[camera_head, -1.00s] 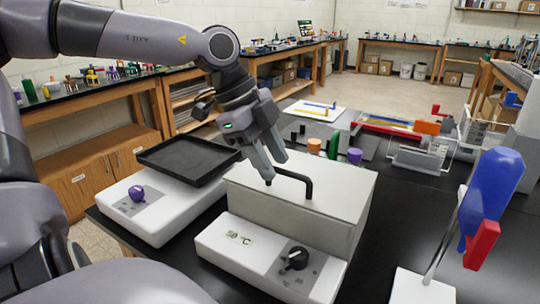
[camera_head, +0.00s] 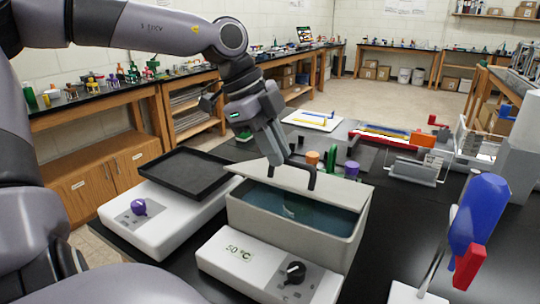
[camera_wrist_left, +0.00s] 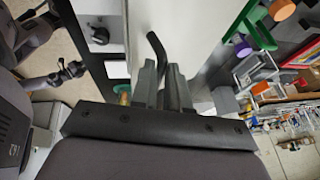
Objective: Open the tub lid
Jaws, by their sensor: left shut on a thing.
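The white tub (camera_head: 330,220) stands on the black bench with its top partly open, and bluish water shows inside. Its pale lid (camera_head: 305,181) is raised and tilted at the far side of the opening. A black handle (camera_head: 311,175) stands on the lid. My left gripper (camera_head: 282,160) is at the handle and shut on it. In the left wrist view the fingers (camera_wrist_left: 163,85) close around the handle's lower part, and its bent end (camera_wrist_left: 157,45) sticks out past them.
A control box marked 50 °C (camera_head: 240,252) with a black knob sits in front of the tub. A black tray (camera_head: 187,172) rests on a white heater (camera_head: 165,225) to the left. A blue-handled thing on a stand (camera_head: 480,215) is at the right. Colored pieces (camera_head: 332,158) stand behind the tub.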

